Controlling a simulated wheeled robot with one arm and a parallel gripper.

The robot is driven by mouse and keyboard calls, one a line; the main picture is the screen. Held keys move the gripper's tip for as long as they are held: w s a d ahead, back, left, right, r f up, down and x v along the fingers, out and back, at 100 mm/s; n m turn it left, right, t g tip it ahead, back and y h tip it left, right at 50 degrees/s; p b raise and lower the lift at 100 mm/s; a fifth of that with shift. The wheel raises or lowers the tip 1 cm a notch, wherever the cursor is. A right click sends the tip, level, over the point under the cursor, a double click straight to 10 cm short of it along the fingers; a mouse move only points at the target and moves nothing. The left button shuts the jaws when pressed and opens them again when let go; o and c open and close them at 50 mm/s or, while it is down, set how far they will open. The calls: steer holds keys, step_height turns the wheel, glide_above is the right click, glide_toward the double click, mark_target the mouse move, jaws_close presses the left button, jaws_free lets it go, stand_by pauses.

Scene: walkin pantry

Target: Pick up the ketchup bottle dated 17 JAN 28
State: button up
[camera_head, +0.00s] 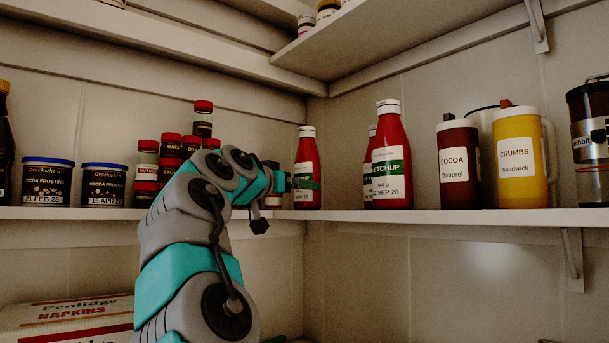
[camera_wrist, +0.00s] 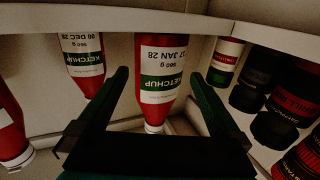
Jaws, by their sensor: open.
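The ketchup bottle marked 17 JAN 28 (camera_wrist: 160,75) appears upside down in the wrist view, its first date digit partly unclear. It is red with a white cap and a white and green label. In the head view this bottle (camera_head: 307,155) stands upright on the shelf near the corner, its label partly covered by my gripper. My gripper (camera_head: 300,183) is open at the bottle. In the wrist view the two dark green fingers of my gripper (camera_wrist: 159,78) lie on either side of the bottle, with visible gaps; I cannot tell whether the tips reach past it.
A ketchup bottle marked 08 DEC 28 (camera_wrist: 82,62) stands beside the left finger. Another, with a SEP 28 date (camera_head: 389,160), stands right in the head view. Spice jars (camera_head: 170,160) stand close on the other side. The shelf (camera_head: 340,216) is bare before the bottles.

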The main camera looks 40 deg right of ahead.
steer(key=shift+p+x, duration=0.9)
steer(key=shift+x, duration=2.4)
steer(key=shift+f, duration=0.15)
jaws_close()
